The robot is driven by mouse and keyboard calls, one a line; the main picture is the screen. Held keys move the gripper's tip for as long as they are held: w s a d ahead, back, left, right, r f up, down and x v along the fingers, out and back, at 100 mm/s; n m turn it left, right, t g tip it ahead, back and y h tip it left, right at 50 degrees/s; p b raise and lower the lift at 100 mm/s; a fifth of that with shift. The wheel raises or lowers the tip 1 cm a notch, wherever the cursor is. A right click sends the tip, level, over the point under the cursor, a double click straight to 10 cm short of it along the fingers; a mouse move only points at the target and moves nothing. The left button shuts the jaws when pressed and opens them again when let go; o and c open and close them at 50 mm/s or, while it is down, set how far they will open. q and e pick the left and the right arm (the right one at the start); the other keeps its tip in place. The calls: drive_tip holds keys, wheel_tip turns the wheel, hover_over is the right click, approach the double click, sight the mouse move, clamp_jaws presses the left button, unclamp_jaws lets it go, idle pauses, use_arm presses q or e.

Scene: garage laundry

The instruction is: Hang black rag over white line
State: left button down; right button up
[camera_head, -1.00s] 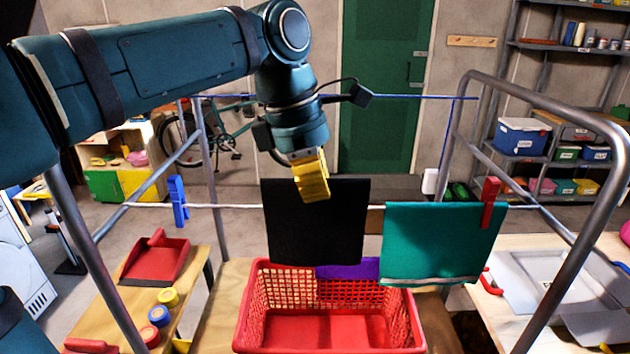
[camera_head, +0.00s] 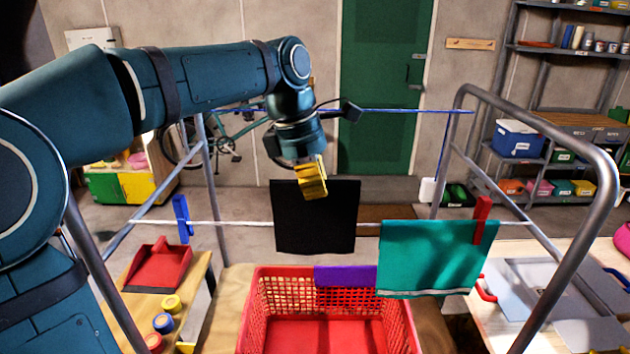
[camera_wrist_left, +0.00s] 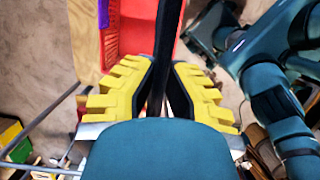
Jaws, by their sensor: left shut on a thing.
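The black rag (camera_head: 315,222) hangs flat from my left gripper (camera_head: 312,194), whose yellow fingers are shut on its upper edge. In the left wrist view the rag (camera_wrist_left: 166,45) shows edge-on as a dark strip between the fingers (camera_wrist_left: 167,85). The white line (camera_head: 245,222) runs across the rack, level with the rag's middle. The line shows on both sides of the rag but I cannot make it out across the rag's face. The rag's top edge is above the line. My right gripper is not in view.
A teal cloth (camera_head: 425,255) hangs on the line to the right, with a red clothespin (camera_head: 481,220). A blue clothespin (camera_head: 182,218) is on the line at left. A red basket (camera_head: 255,300) with a purple cloth (camera_head: 345,276) stands below. A blue line (camera_head: 400,111) runs farther back.

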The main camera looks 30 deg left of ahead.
sight(316, 224)
use_arm(q)
drive_tip(key=shift+f+b, duration=2.2)
drive_tip(key=shift+f, duration=1.65)
drive_tip(key=c, duration=1.1)
unclamp_jaws()
drive_tip(key=shift+o, duration=0.2)
drive_tip(key=v, duration=1.2)
drive_tip(key=shift+d, duration=0.1)
